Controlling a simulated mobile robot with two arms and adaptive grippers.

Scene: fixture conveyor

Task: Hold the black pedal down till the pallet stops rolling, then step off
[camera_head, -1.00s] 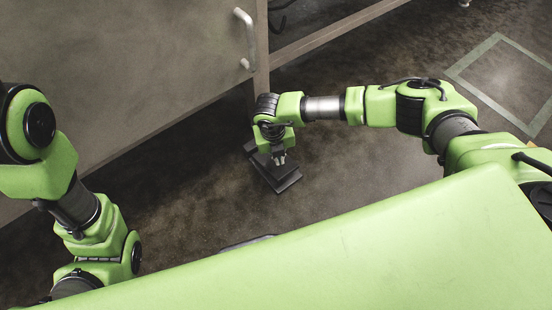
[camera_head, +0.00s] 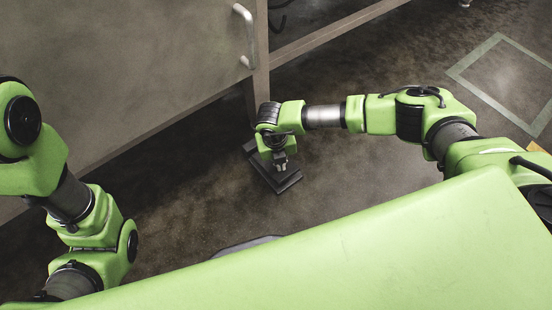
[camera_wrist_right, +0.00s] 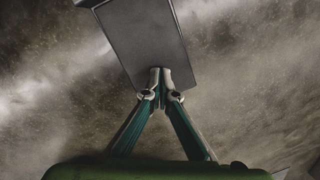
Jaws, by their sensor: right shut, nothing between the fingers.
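The black pedal (camera_head: 288,182) lies on the dark floor beside the cabinet's corner post. My right gripper (camera_head: 281,164) points down over it, shut and empty. In the right wrist view the pedal is a dark flat plate (camera_wrist_right: 145,42), and the closed fingertips (camera_wrist_right: 159,76) overlap its near edge. I cannot tell for sure whether the tips press on it or how far the plate is down. My left arm shows at the left of the head view, but its gripper is out of frame. No pallet is in view.
A grey cabinet side (camera_head: 120,75) with a metal handle (camera_head: 244,35) stands close behind the pedal. A low rail (camera_head: 335,32) runs right from its post. A pale taped square (camera_head: 510,80) marks the floor at far right. Floor right of the pedal is clear.

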